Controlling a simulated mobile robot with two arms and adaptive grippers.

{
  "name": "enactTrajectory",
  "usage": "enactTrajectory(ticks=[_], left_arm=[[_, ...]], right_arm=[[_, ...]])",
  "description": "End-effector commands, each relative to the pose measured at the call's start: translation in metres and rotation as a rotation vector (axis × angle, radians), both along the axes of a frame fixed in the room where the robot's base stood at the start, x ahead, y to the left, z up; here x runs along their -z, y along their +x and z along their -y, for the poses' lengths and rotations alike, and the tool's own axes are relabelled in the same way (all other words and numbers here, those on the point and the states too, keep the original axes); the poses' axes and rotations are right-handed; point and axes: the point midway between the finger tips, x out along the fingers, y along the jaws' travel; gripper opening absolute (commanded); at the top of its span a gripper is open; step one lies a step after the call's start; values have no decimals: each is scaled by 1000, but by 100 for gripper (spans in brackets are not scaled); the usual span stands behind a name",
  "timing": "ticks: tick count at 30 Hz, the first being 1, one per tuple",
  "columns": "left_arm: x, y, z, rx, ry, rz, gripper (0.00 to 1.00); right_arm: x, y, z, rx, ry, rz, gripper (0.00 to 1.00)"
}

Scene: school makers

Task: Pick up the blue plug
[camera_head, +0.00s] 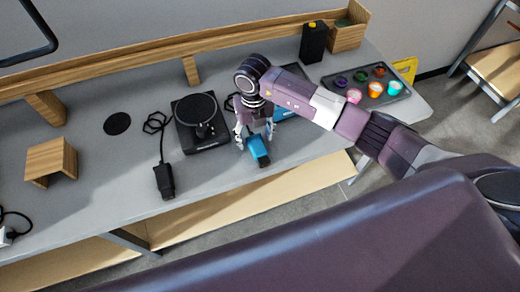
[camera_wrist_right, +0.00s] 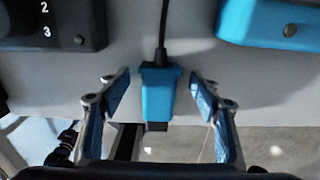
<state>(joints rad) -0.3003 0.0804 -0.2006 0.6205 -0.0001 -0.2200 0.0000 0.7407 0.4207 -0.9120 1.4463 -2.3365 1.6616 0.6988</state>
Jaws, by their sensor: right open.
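The blue plug (camera_head: 258,151) lies on the grey tabletop (camera_head: 215,178) near its front edge. In the right wrist view the blue plug (camera_wrist_right: 158,92) is between the two fingers, its black cable (camera_wrist_right: 163,35) running up and its dark end pointing down. My right gripper (camera_head: 254,136) is above the plug in the head view. In the wrist view the right gripper (camera_wrist_right: 160,96) is open, with one finger on each side and a gap between each finger and the plug. My left gripper is not in view.
A black device (camera_head: 200,122) with a round plate stands left of my gripper; its black plug (camera_head: 164,181) lies by the front edge. A blue device (camera_head: 285,108) is partly hidden behind my arm. A tray (camera_head: 340,83) of colourful cups is at the right; a wooden block (camera_head: 50,160) at the left.

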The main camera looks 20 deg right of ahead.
Motion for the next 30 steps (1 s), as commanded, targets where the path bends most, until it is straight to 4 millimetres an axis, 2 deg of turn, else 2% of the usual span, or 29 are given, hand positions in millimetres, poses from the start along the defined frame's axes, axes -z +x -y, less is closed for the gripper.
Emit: enactTrajectory(ticks=[3, 10, 22, 30], left_arm=[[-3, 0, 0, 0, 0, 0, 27], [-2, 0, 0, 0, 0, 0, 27], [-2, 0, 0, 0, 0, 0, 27], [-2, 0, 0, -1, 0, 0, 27]], right_arm=[[9, 0, 0, -1, -1, -1, 58], [10, 0, 0, -1, 0, 1, 57], [10, 0, 0, -1, 0, 1, 13], [9, 0, 0, -1, 1, 1, 11]])
